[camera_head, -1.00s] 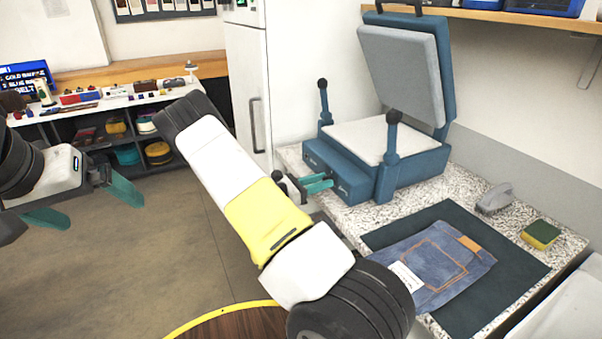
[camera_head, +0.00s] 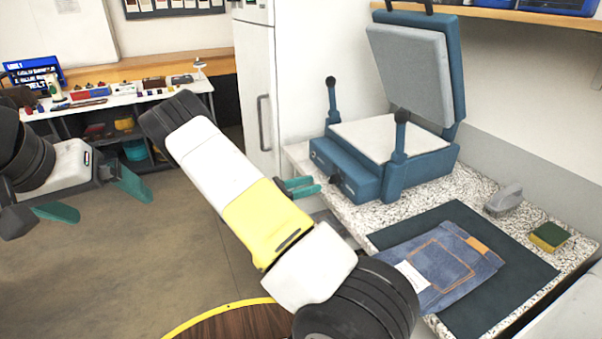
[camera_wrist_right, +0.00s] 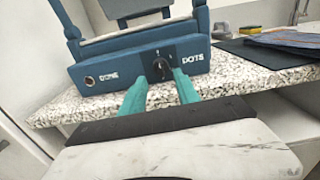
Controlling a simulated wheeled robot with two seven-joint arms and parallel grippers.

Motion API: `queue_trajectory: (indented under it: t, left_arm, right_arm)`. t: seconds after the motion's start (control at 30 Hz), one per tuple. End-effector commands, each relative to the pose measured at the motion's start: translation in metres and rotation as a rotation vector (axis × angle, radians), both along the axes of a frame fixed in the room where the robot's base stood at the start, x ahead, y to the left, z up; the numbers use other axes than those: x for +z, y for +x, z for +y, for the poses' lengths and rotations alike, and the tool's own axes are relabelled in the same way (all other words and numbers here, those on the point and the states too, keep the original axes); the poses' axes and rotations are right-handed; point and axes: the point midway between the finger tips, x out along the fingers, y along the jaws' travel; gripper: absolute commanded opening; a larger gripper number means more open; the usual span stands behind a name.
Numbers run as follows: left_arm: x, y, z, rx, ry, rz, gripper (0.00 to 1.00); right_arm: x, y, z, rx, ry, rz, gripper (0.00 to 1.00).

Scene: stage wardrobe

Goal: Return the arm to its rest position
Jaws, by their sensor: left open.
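My right arm (camera_head: 235,195), white and yellow, crosses the middle of the head view. Its gripper (camera_head: 312,187) shows teal fingers just in front of the blue press (camera_head: 375,183). In the right wrist view the fingers (camera_wrist_right: 160,88) are apart, with nothing held. The press's dark dial (camera_wrist_right: 160,66) is beyond and between the fingertips; a small gap or light contact cannot be told. My left gripper (camera_head: 95,199) is open and empty over the floor at the left.
The press stands open on a speckled counter (camera_head: 455,200). Jeans fabric (camera_head: 455,265) lies on a dark mat (camera_head: 520,265). A grey brush (camera_head: 503,197) and a sponge (camera_head: 549,236) are at the right. A round wooden table (camera_head: 235,325) is below my right arm. Floor is clear at left.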

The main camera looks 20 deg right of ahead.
Motion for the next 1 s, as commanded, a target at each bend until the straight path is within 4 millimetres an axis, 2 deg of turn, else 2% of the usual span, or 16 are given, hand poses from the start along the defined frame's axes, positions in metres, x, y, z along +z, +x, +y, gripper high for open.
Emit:
queue_trajectory:
  t: [0.17,0.63,0.77,1.0]
  left_arm:
    - [0.000,0.000,0.000,0.000,0.000,0.000,1.00]
    - [0.000,0.000,0.000,0.000,0.000,0.000,1.00]
    - [0.000,0.000,0.000,0.000,0.000,0.000,1.00]
    - [0.000,0.000,0.000,0.000,0.000,0.000,1.00]
  right_arm:
    - [0.000,-0.001,0.009,-0.001,-0.001,-0.001,0.38]
    - [0.004,-0.005,0.007,-0.023,0.030,-0.018,0.38]
    - [0.015,-0.024,0.001,-0.114,0.150,-0.090,0.38]
    - [0.044,-0.077,0.007,-0.367,0.507,-0.315,0.38]
